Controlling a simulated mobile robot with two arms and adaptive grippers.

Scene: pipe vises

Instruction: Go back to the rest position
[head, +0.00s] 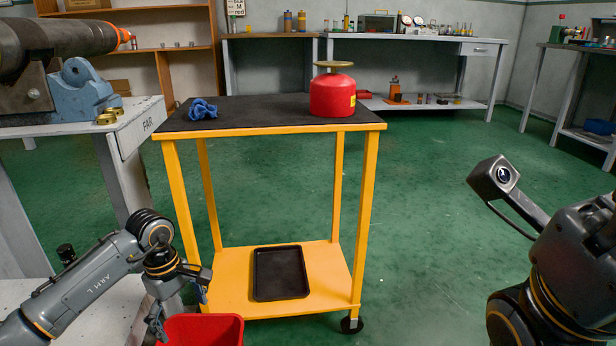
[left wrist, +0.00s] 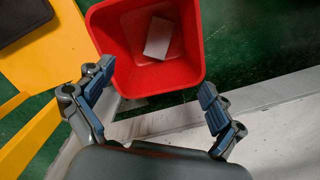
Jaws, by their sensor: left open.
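My left gripper (head: 182,298) hangs low at the left in the head view, just above a red bin (head: 205,330). In the left wrist view its two fingers (left wrist: 158,108) are spread apart with nothing between them. The red bin (left wrist: 120,50) lies beyond the fingertips there, with a pale flat piece (left wrist: 159,38) inside it. My right arm shows at the right edge of the head view, but its gripper fingers are not seen.
A yellow cart (head: 270,133) holds a red canister (head: 333,95) and a blue cloth (head: 203,109) on top, and a black tray (head: 281,273) below. A bench (head: 125,125) with a vise (head: 84,92) and pipe (head: 65,40) stands left. Green floor right of the cart is clear.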

